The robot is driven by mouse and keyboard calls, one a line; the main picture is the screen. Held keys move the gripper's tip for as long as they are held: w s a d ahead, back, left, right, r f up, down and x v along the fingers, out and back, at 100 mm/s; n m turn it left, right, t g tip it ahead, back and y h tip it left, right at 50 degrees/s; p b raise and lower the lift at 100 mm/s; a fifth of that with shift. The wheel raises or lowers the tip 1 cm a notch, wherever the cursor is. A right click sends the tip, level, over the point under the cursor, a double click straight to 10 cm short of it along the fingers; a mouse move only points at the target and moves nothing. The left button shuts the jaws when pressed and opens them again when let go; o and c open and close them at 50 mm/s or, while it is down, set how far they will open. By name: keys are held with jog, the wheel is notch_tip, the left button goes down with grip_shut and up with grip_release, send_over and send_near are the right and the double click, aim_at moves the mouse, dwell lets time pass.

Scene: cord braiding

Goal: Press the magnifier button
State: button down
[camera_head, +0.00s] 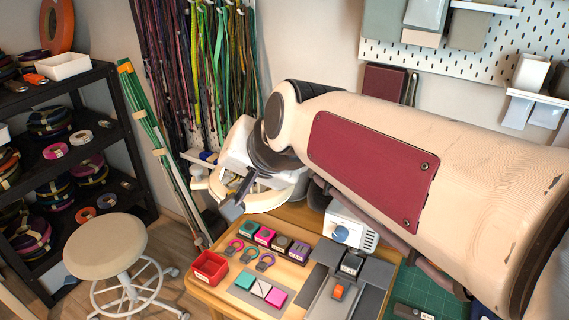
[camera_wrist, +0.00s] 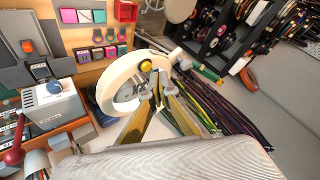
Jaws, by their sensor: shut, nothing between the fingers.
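The magnifier is a white ring lamp; its rim (camera_wrist: 122,88) shows in the wrist view, and part of the ring (camera_head: 262,203) shows behind my gripper in the head view. A round yellow button (camera_wrist: 152,70) sits on the ring's rim in the wrist view. My gripper (camera_wrist: 156,68) is shut and empty, its fingertips close together right at the yellow button and partly overlapping it. I cannot tell whether they touch it. In the head view my gripper (camera_head: 230,211) points down and left in front of the ring. I cannot make out the button there.
A wooden table holds a red bin (camera_head: 208,267), colored blocks (camera_head: 261,290) and a white device with a blue knob (camera_head: 350,231). Hanging cords (camera_head: 195,75) are behind the magnifier. A stool (camera_head: 105,246) and black shelf (camera_head: 68,149) stand left.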

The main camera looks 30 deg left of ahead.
jog(key=shift+f, duration=0.85)
dwell(1.5)
jog(key=shift+r, duration=0.85)
jog(key=shift+r, duration=0.15)
jog(key=shift+r, duration=2.35)
jog(key=shift+f, duration=0.1)
